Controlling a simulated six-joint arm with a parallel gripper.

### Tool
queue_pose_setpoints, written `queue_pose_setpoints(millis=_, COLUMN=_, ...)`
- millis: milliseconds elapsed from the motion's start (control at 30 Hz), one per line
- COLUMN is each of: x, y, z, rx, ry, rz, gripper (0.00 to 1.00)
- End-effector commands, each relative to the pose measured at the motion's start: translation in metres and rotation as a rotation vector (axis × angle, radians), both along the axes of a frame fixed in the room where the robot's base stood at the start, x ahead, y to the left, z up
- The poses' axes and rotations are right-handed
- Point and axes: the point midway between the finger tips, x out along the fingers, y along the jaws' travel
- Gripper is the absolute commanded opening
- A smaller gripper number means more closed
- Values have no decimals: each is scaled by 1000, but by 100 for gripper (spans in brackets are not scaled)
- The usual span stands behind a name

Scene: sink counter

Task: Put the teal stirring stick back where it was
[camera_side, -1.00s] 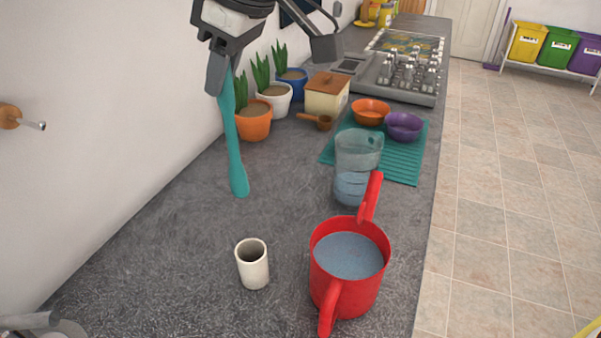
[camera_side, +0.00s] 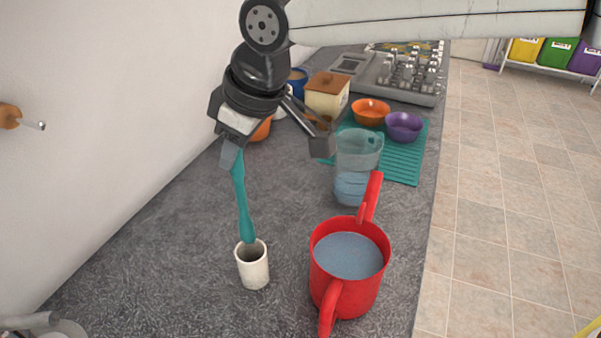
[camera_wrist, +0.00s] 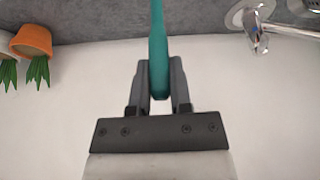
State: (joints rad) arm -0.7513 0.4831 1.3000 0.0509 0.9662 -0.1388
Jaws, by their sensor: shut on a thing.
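The teal stirring stick (camera_side: 242,205) hangs nearly upright from my gripper (camera_side: 232,158), which is shut on its upper end. The stick (camera_wrist: 158,45) also shows between the two fingers in the wrist view. Its lower end is at the mouth of the small cream cup (camera_side: 253,268), over the rim's back left. I cannot tell whether the tip is inside the cup or just behind it. The cup stands upright on the counter. The red two-handled pot (camera_side: 348,275), holding bluish liquid, stands to the right of the cup.
A clear measuring jug (camera_side: 357,170) with some liquid stands behind the pot. Orange (camera_side: 370,111) and purple (camera_side: 404,126) bowls sit on a teal mat (camera_side: 402,168). Potted plants line the wall, partly hidden by my arm. Counter (camera_side: 165,250) left of the cup is clear.

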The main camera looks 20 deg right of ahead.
Motion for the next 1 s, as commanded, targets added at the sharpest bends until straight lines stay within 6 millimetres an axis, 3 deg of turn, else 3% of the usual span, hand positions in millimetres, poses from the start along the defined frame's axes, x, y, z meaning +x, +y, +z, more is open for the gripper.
queue_pose_setpoints(millis=700, x=0, y=0, z=-76, rx=-2, ry=2, rz=0, gripper=0)
queue_pose_setpoints(millis=1000, x=0, y=0, z=-91, rx=-2, ry=1, rz=0, gripper=0)
